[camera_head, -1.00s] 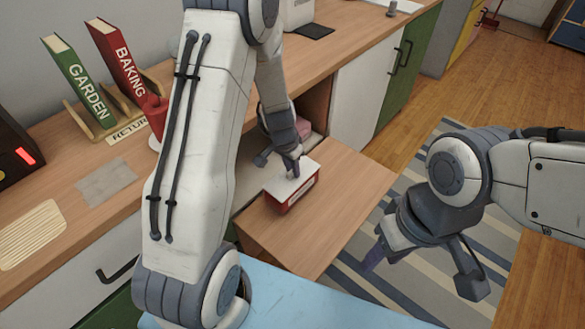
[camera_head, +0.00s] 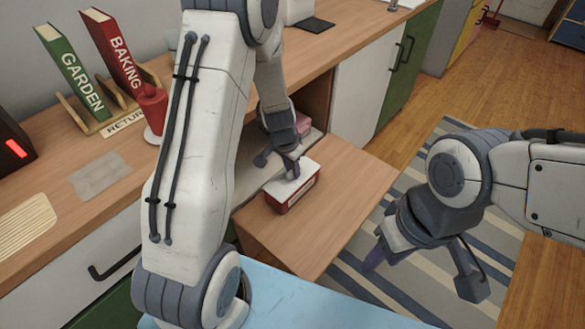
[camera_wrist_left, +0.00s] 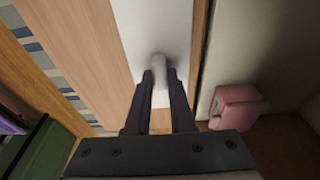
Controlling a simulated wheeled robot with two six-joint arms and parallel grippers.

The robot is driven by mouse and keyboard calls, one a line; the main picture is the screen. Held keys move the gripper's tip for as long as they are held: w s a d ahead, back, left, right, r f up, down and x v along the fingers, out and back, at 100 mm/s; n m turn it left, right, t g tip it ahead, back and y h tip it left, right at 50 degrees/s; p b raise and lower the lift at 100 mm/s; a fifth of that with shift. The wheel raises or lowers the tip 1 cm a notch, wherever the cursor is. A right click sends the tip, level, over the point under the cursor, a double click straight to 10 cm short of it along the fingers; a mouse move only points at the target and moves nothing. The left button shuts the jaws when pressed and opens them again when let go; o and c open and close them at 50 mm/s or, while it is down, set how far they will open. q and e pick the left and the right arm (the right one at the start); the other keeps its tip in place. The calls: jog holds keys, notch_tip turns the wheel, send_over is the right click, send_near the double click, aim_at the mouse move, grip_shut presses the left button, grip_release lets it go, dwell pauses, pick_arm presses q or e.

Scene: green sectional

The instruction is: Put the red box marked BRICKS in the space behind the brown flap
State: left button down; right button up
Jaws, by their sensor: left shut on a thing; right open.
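The red box (camera_head: 300,196) with a white top is at the lowered brown flap (camera_head: 325,215), near the cabinet opening; I cannot tell whether it rests on the flap or hangs just above it. Its marking is too small to read. My left gripper (camera_head: 290,168) is above the box, shut on the pale knob on its top. In the left wrist view the fingers (camera_wrist_left: 160,95) close around this knob (camera_wrist_left: 159,66) on the white top (camera_wrist_left: 158,25). The space behind the flap (camera_head: 314,98) is open, partly hidden by my left arm. My right gripper (camera_head: 420,262) is open and empty over the rug.
A pink thing (camera_head: 303,122) sits inside the open space; it also shows in the left wrist view (camera_wrist_left: 237,105). On the counter stand GARDEN (camera_head: 75,75) and BAKING (camera_head: 112,50) books in a wooden holder and a red object (camera_head: 152,108). A striped rug (camera_head: 385,230) lies beyond the flap.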

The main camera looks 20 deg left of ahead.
pick_arm(q)
jog(key=c, duration=0.7)
grip_release()
jog(key=d+p+v, duration=0.1)
jog(key=p+v, duration=0.3)
jog(key=v, duration=0.5)
jog(key=s+d+r+m+g, duration=0.1)
jog(key=s+d+r+m, duration=0.1)
jog(key=s+d+r, duration=0.75)
jog(key=s+d+r+m+g+p, duration=0.1)
jog(key=s+d+r, duration=0.2)
jog(key=s, duration=0.4)
jog(key=s+d+r, duration=0.2)
jog(key=s+d, duration=0.1)
jog(key=s, duration=0.5)
notch_tip(320, 180, up, 19)
jog(key=p, duration=1.8)
jog(key=shift+w+a+p, duration=0.2)
jog(key=shift+w+p, duration=0.05)
jog(key=shift+p, duration=0.15)
